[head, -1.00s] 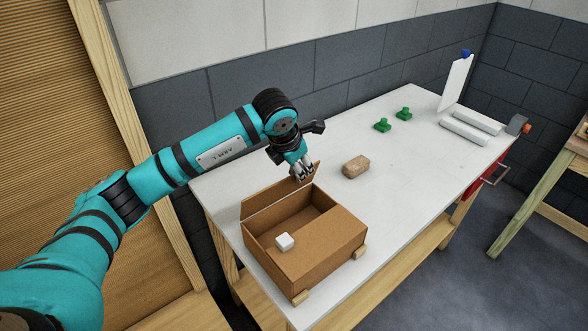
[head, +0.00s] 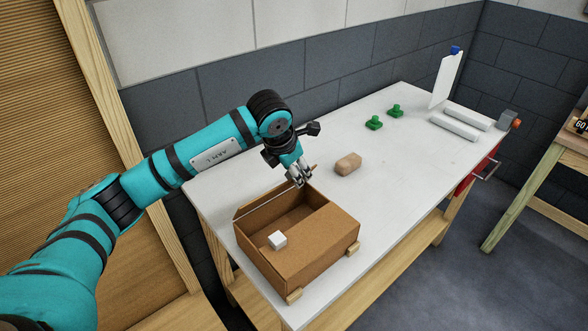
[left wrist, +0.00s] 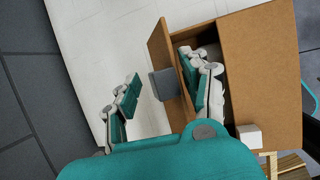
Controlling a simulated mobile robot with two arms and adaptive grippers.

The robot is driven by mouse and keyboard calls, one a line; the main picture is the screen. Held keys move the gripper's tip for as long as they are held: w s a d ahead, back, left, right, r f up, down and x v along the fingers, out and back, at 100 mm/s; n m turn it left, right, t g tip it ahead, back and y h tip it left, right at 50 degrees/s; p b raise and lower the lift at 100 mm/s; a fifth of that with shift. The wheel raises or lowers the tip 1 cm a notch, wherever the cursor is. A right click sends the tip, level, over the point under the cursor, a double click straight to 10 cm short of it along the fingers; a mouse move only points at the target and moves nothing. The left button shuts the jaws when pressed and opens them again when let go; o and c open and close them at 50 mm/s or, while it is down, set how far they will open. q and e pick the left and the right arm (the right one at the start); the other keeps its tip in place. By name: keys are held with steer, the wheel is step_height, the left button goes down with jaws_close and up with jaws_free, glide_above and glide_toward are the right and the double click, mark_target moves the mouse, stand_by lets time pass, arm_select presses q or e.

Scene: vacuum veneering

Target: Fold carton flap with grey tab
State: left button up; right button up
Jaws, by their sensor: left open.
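The brown carton (head: 318,246) stands on the white table with part of its top open. A flap (left wrist: 158,45) rises along the open side and carries a grey tab (left wrist: 165,83). In the head view the flap (head: 262,194) shows as a narrow strip and the tab cannot be made out. My left gripper (head: 300,180) is at the carton's far corner. In the left wrist view my left gripper (left wrist: 165,90) is open, one finger outside the flap and the other over the carton's opening, with flap and tab between them. My right gripper is not in view.
A white block (head: 277,240) sits at the carton's left end. A brown block (head: 348,164) lies just beyond the carton. Green pieces (head: 374,123), white bars (head: 455,127) and an upright white panel (head: 447,78) are farther back. Wooden cleats (head: 353,248) touch the carton's near side.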

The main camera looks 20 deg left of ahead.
arm_select(q)
steer(key=v, duration=1.2)
